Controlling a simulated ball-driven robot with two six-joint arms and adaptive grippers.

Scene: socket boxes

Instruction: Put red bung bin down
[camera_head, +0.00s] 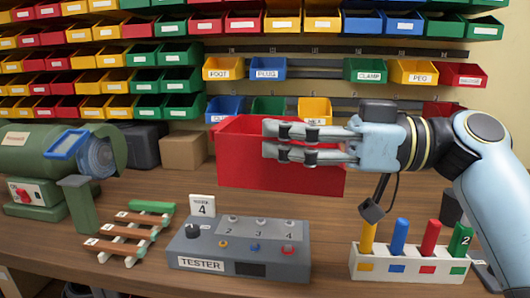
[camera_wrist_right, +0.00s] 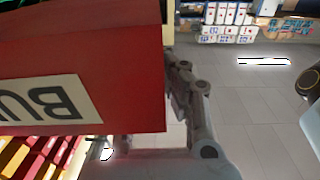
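The red bung bin (camera_head: 280,178) is in the middle of the head view, behind the tester box. It looks large beside the rack bins. My right gripper (camera_head: 268,142) reaches in from the right, its fingers across the bin's upper part, and appears shut on it. In the right wrist view the bin (camera_wrist_right: 120,95) fills the left side, with a white label (camera_wrist_right: 45,105) reading "BU" upside down. One finger (camera_wrist_right: 185,100) lies along its edge; the other is hidden. I cannot tell whether the bin's bottom touches the bench. My left gripper is not in view.
The tester box (camera_head: 240,262) stands in front, with a number 4 card (camera_head: 202,206). A white block with coloured pegs (camera_head: 405,268) is at right. A cardboard box (camera_head: 184,150) and green machine (camera_head: 40,160) are at left. Rails behind hold labelled bins, including a clamp bin (camera_head: 366,76).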

